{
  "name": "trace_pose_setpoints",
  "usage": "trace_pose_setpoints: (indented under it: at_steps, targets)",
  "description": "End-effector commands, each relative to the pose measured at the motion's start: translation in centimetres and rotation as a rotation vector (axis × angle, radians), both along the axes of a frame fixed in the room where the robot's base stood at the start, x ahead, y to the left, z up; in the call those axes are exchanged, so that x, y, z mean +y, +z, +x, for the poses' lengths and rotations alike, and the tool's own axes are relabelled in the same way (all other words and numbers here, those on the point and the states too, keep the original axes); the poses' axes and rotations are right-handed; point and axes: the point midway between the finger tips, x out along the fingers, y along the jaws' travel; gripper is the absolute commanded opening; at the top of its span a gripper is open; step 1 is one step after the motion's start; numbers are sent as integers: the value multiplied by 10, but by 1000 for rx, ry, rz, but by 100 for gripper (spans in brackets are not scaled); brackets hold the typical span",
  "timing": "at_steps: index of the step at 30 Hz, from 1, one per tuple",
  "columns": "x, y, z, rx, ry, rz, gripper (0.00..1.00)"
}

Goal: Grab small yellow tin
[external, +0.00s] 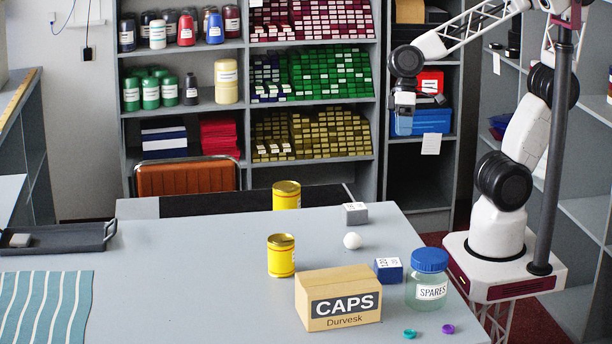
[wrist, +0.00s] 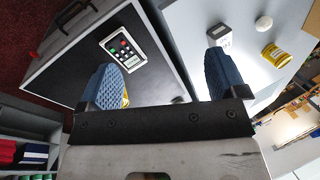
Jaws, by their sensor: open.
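Two yellow tins show in the external view. One yellow tin (external: 281,258) stands upright on the grey table. The other yellow tin (external: 287,194) stands behind the table's back edge, which hides its base. I cannot tell for sure which is smaller. My gripper (external: 404,122) is open and empty, raised in the air to the right of both tins. In the wrist view, my gripper (wrist: 165,80) has its blue fingers spread. A yellow tin (wrist: 276,56) lies beyond the right finger. A sliver of yellow (wrist: 126,99) shows beside the left finger, which hides the rest.
On the table are a grey box (external: 355,213), white ball (external: 352,240), blue box (external: 388,271), SPARES jar (external: 427,292) and CAPS carton (external: 312,284). A dark-topped unit (wrist: 75,62) with a button panel (wrist: 121,45) adjoins the table.

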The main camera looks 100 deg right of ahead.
Motion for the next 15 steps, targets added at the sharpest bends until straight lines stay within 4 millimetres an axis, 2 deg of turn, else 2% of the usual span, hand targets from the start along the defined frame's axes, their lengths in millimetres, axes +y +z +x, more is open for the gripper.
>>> trace_pose_setpoints:
  at_steps: [3, 15]
  targets:
    - [30, -2, 28, 71, -70, 125, 91]
    - [128, -11, 121, 334, -326, 522, 91]
